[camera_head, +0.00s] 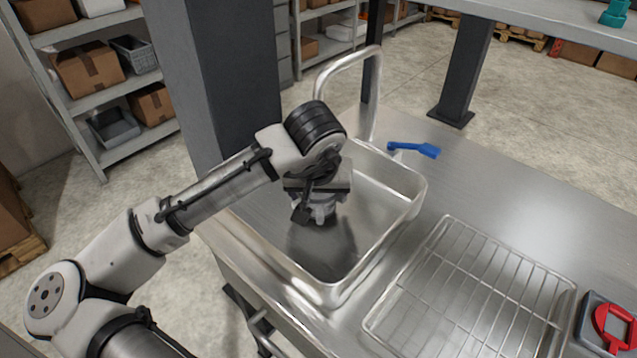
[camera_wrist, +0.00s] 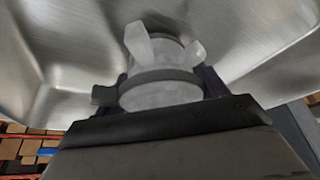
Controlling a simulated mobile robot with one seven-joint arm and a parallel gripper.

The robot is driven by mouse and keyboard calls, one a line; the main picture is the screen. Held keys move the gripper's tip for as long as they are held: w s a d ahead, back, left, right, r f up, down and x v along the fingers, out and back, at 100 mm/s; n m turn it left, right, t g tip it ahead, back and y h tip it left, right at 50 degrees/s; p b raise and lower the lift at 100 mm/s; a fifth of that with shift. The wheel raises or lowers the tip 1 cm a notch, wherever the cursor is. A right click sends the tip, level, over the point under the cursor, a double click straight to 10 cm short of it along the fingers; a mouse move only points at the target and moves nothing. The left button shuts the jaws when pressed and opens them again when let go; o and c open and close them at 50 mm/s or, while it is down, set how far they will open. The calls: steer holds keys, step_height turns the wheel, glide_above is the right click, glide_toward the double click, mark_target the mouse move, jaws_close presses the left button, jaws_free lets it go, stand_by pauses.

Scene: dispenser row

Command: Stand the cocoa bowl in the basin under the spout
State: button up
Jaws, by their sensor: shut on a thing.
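The cocoa bowl appears to be the grey, round piece with stubby lugs in my gripper; it shows in the head view (camera_head: 322,210) and the wrist view (camera_wrist: 160,92). My gripper (camera_head: 317,200) points down inside the steel basin (camera_head: 405,217), near its left side, and is shut on this piece. In the wrist view, dark fingers flank it. The lugs point away from my gripper. I cannot tell whether it touches the basin floor. The arched steel spout (camera_head: 347,58) rises behind the basin; its outlet is hidden behind my wrist.
A blue-handled item (camera_head: 415,149) lies behind the basin. A wire rack (camera_head: 470,290) is on the steel counter (camera_head: 520,190) to the right, with a red item (camera_head: 612,322) on a grey holder beyond it. A dark column (camera_head: 230,80) stands behind my arm.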

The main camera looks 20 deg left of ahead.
steer(key=shift+w+a+f+p, duration=0.2)
steer(key=shift+w+a+p, duration=0.1)
steer(key=shift+w, duration=0.35)
steer(key=shift+w+a+f+p, duration=0.15)
steer(key=shift+w+f+p, duration=0.1)
steer(key=shift+w, duration=0.35)
steer(key=shift+f, duration=0.15)
steer(key=shift+f, duration=0.2)
steer(key=o, duration=1.1)
steer(key=shift+r, duration=0.1)
steer(key=b+v, duration=0.1)
steer(key=v, duration=1.1)
steer(key=shift+r+b, duration=0.15)
steer(key=shift+b, duration=0.25)
